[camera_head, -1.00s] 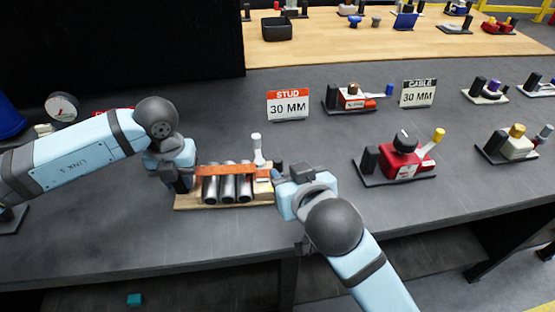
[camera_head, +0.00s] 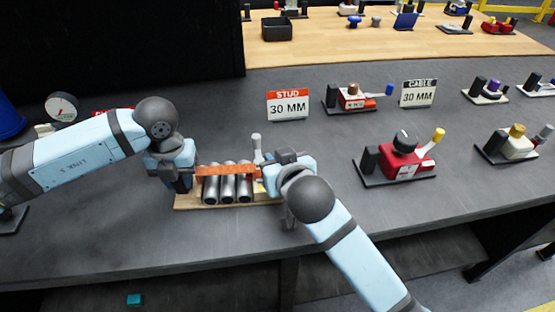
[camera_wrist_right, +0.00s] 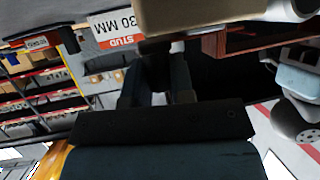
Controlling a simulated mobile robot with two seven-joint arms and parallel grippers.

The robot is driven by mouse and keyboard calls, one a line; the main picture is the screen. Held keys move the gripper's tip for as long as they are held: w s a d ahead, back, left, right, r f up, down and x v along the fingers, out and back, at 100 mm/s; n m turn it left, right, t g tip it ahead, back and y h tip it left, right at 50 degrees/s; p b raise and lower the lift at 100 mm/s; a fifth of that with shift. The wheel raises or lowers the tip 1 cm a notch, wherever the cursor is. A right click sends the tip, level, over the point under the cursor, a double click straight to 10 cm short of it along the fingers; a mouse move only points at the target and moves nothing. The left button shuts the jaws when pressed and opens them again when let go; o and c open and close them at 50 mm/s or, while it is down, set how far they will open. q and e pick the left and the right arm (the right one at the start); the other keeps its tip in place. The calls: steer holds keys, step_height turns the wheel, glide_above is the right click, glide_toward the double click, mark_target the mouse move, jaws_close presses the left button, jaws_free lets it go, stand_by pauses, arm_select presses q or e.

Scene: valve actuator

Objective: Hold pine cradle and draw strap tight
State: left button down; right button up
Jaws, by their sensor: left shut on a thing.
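The pine cradle (camera_head: 215,206) lies on the dark bench at centre left and holds several silver cylinders (camera_head: 228,188) side by side. An orange strap (camera_head: 226,170) runs across above the cylinders. A pale upright lever (camera_head: 256,141) stands at the cradle's right end. My left gripper (camera_head: 184,181) is shut on the cradle's left end; its fingertips are largely hidden. My right gripper (camera_head: 262,167) is at the right end, by the strap and lever, its contact hidden. In the right wrist view its two fingers (camera_wrist_right: 157,85) stand apart, with a gap between them.
A STUD 30 MM sign (camera_head: 288,105) stands behind the cradle. A red clamp device (camera_head: 403,160) and a smaller red-and-black one (camera_head: 352,99) are to the right. A gauge (camera_head: 62,106) is at far left. The bench in front of the cradle is clear.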

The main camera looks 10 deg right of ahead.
arm_select(q)
steer(key=shift+a+f, duration=0.1)
steer(key=shift+f, duration=0.05)
arm_select(e)
steer(key=shift+s+d, duration=0.15)
steer(key=shift+d, duration=1.45)
steer(key=shift+s+d, duration=0.1)
steer(key=shift+d, duration=1.45)
jaws_close()
steer(key=o, duration=0.9)
jaws_free()
steer(key=shift+c, duration=0.2)
steer(key=v, duration=0.7)
steer(key=shift+s, duration=0.3)
steer(key=shift+r, duration=0.15)
